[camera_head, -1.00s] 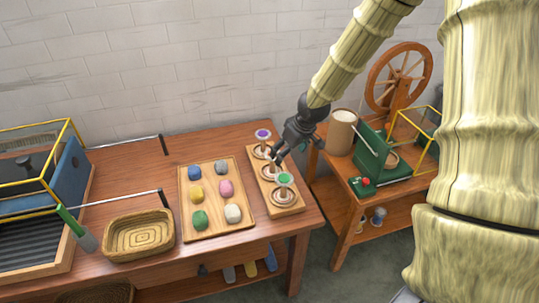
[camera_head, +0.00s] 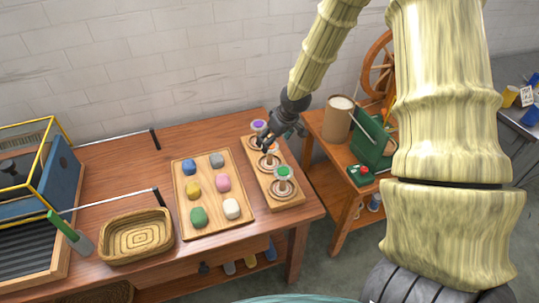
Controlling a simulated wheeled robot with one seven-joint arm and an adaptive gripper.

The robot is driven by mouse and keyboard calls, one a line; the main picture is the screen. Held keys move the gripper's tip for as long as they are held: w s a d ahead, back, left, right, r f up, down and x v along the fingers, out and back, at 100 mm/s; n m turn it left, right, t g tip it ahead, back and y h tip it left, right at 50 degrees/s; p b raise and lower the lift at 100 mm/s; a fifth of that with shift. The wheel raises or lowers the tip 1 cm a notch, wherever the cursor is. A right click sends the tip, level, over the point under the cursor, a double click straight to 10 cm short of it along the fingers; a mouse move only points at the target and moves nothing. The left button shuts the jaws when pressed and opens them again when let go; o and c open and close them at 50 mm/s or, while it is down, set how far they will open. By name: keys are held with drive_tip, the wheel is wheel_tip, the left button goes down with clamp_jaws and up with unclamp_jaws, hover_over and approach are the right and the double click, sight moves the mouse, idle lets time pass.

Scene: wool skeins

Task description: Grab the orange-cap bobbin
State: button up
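A wooden bobbin rack (camera_head: 292,203) stands near the table's right end with a row of bobbins on it. The back bobbin has a purple cap (camera_head: 258,125) and the front one a green cap (camera_head: 284,172). A middle bobbin (camera_head: 268,165) sits between them, partly covered by my gripper; I cannot make out its cap colour. No orange cap shows clearly. My gripper (camera_head: 265,146) points down at the middle bobbin, at or just above its top. The fingers are small and dark, so their opening and any contact cannot be told.
A wooden tray (camera_head: 183,222) with several coloured wool lumps lies just left of the rack. A wicker basket (camera_head: 137,258) is farther left. A second table on the right holds a brown cylinder (camera_head: 337,125), a green device (camera_head: 372,148) and a spinning wheel (camera_head: 372,65).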

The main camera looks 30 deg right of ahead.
sight(272, 146)
drive_tip(key=shift+p+x, duration=0.8)
drive_tip(key=shift+x, duration=1.95)
drive_tip(key=shift+w+d+r, duration=0.1)
drive_tip(key=c, duration=1.1)
